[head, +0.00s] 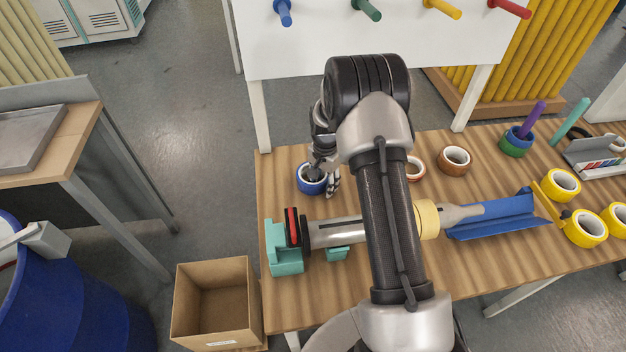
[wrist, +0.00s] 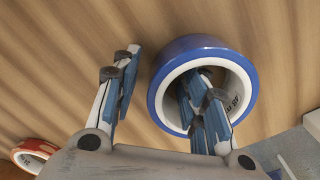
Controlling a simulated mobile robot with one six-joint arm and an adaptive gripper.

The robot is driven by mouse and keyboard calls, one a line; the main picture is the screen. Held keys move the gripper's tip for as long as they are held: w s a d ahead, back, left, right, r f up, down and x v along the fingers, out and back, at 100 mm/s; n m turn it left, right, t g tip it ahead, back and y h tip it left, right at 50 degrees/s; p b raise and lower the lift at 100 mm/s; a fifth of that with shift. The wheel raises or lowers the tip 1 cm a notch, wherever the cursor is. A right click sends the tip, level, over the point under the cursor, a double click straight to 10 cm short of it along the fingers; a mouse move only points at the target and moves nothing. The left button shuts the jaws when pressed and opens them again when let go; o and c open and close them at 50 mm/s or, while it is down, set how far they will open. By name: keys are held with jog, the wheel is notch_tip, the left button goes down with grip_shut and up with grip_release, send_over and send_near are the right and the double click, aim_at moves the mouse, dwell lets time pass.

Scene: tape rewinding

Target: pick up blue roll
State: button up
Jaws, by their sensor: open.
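The blue roll (head: 311,187) is a tape ring with a blue outside and a white core, lying on the wooden table near its left edge. It also shows in the wrist view (wrist: 200,43). My gripper (head: 322,178) is down at the roll. In the wrist view my gripper (wrist: 163,72) is open, with one finger outside the ring at the left and the other fingers reaching into its hole. The wall of the ring lies between them. Whether any finger touches the roll, I cannot tell.
A rewinding device with a teal bracket (head: 284,258) stands just in front. Brown (head: 454,160) and yellow rolls (head: 560,185) lie to the right. A white board with coloured pegs (head: 366,9) stands behind. An open cardboard box (head: 212,302) is at the left.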

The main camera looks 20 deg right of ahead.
jog(key=shift+r, duration=0.1)
jog(key=shift+c, duration=0.2)
grip_shut()
dwell(0.5)
